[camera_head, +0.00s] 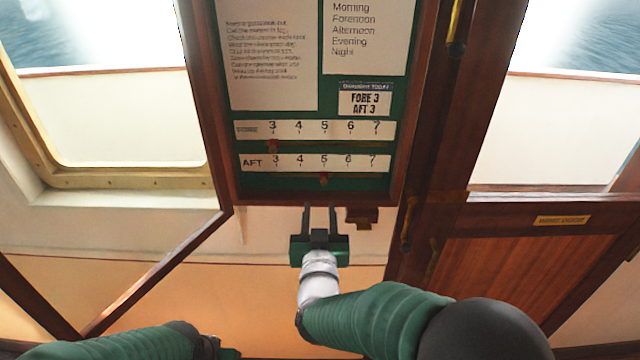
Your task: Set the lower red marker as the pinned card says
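A green board in a dark wood frame holds two marker scales numbered 3 to 7. The pinned card (365,102) reads "DRAUGHT TODAY, FORE 3, AFT 3". The upper red marker (273,146) is under 3 on the upper scale (312,130). The lower red marker (323,179) is under 5 on the lower AFT scale (300,162). My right gripper (320,208) is open and empty, its two fingers pointing up just below the lower red marker, near the board's bottom edge. My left arm shows at the lower left; its gripper (222,351) is partly cut off by the bottom edge.
Two paper sheets (270,88) (368,35) hang above the scales. The board's raised wood frame (285,197) edges it below. A small dark wood block (361,217) juts out right of my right gripper. Windows flank the board.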

